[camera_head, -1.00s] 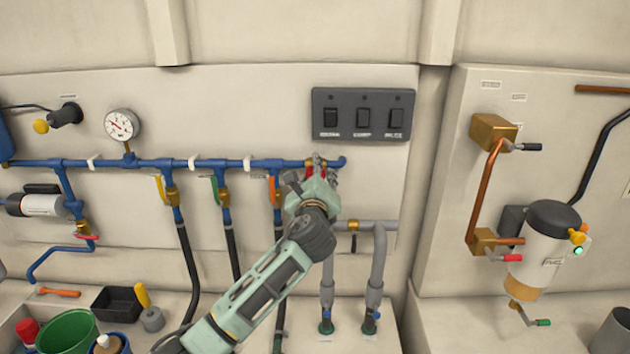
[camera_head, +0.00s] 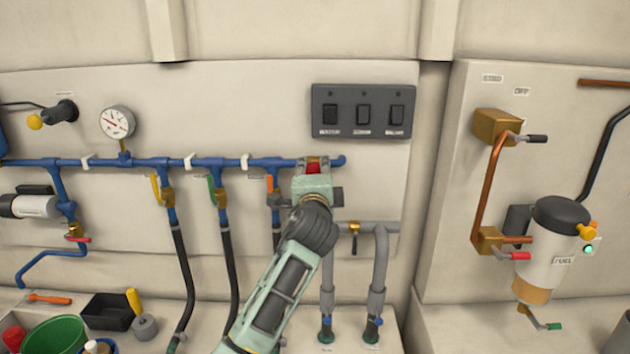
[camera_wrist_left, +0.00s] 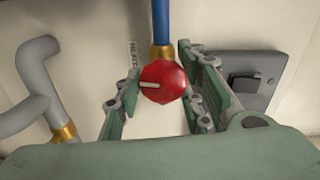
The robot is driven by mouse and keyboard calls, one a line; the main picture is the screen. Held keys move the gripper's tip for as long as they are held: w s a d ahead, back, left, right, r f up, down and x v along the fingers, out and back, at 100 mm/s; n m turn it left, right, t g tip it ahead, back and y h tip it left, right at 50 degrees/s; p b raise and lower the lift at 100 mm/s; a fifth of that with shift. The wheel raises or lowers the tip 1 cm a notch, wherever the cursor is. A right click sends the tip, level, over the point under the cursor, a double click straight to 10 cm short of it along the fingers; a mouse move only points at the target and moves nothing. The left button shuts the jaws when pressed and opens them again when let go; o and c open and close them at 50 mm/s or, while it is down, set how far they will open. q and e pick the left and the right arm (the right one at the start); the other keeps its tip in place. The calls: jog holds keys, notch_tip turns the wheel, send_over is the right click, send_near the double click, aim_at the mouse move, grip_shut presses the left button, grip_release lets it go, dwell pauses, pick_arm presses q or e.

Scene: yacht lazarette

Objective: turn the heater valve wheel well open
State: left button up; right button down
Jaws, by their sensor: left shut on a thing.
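The heater valve wheel (camera_wrist_left: 163,82) is a small red knob with a pale pointer line, on a brass stem below a blue pipe in the left wrist view. The pointer line lies almost level, toward the picture's left. A label on the wall beside it is partly readable. In the head view a red part of the wheel (camera_head: 313,166) shows at the right end of the blue manifold. My left gripper (camera_head: 314,178) covers the rest. In the left wrist view its green-padded fingers (camera_wrist_left: 162,88) stand either side of the wheel, shut on it. My right gripper is not in view.
A black switch panel (camera_head: 363,112) is just above and right of my left gripper. Grey pipes (camera_head: 380,265) stand below right. Valves with yellow (camera_head: 156,189) and green (camera_head: 211,190) levers hang from the blue manifold (camera_head: 130,162) to the left.

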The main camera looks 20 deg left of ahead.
pick_arm(q)
jog(key=n+b, duration=0.1)
jog(key=n, duration=0.1)
jog(key=n+b, duration=0.1)
jog(key=n, duration=0.1)
jog(key=n+b, duration=0.1)
jog(key=n, duration=0.1)
jog(key=shift+d+f, duration=0.1)
jog(key=shift+f, duration=0.25)
jog(key=n+b, duration=0.1)
jog(key=n, duration=0.4)
jog(key=shift+w+b, duration=0.1)
jog(key=shift+b, duration=0.2)
jog(key=shift+n, duration=0.4)
jog(key=shift+f, duration=0.1)
jog(key=o, duration=0.8)
jog(key=shift+d, duration=0.1)
jog(key=shift+c, duration=0.2)
jog(key=o, duration=0.3)
jog(key=shift+w+d, duration=0.1)
jog(key=shift+d, duration=0.05)
jog(key=shift+o, duration=0.2)
